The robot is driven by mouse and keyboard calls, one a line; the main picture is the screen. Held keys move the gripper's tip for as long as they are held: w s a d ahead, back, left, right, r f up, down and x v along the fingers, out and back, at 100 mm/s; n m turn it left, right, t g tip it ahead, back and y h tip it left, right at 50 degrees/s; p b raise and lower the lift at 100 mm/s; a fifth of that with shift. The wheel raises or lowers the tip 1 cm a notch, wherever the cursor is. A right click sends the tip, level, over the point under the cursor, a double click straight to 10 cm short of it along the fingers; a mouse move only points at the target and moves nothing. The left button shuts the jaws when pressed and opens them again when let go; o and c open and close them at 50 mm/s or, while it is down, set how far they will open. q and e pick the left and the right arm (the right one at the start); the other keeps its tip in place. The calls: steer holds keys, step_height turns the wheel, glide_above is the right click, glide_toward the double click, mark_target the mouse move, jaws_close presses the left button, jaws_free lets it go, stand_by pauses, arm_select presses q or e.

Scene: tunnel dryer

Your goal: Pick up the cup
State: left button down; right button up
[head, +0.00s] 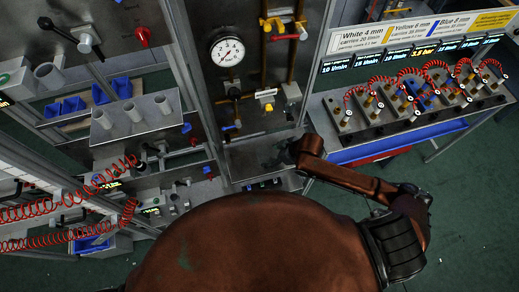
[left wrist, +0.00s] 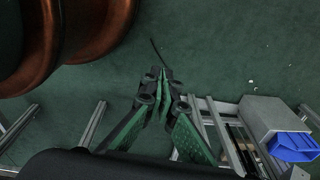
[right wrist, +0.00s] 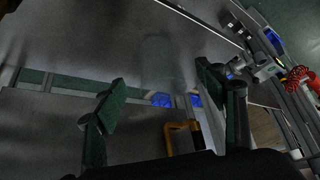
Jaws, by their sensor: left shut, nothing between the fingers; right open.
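A faint, see-through cup-like shape (right wrist: 160,62) stands on a dark metal surface in the right wrist view. It lies just beyond and between the fingertips of my right gripper (right wrist: 163,94), which is open with its two green pads apart. I cannot tell whether the pads touch it. In the head view my right gripper (head: 282,152) is dark and small over the metal shelf, and the clear cup cannot be made out there. My left gripper (left wrist: 163,82) is shut and empty above the green floor in the left wrist view. It is hidden in the head view.
Grey cylindrical holders (head: 133,112) stand on a metal block at the left. A pressure gauge (head: 228,51) and pipes are on the panel behind my right gripper. A valve bench (head: 400,130) with red coiled hoses is at the right. Blue bins (left wrist: 292,146) show in the left wrist view.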

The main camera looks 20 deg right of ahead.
mark_target(263, 157)
steer(key=shift+w+a+f, duration=0.1)
steer(key=shift+w+f, duration=0.15)
steer(key=shift+f, duration=0.1)
steer(key=p+x, duration=0.1)
steer(key=x, duration=0.5)
steer(key=shift+p, duration=0.35)
arm_select(q)
steer(key=shift+s+r, duration=0.15)
steer(key=shift+r, duration=0.7)
arm_select(e)
steer(key=shift+w+a+f, duration=0.1)
steer(key=shift+w+f, duration=0.05)
steer(key=shift+f, duration=0.3)
steer(key=shift+c, duration=0.7)
arm_select(q)
steer(key=shift+s, duration=0.1)
arm_select(e)
steer(key=c, duration=1.1)
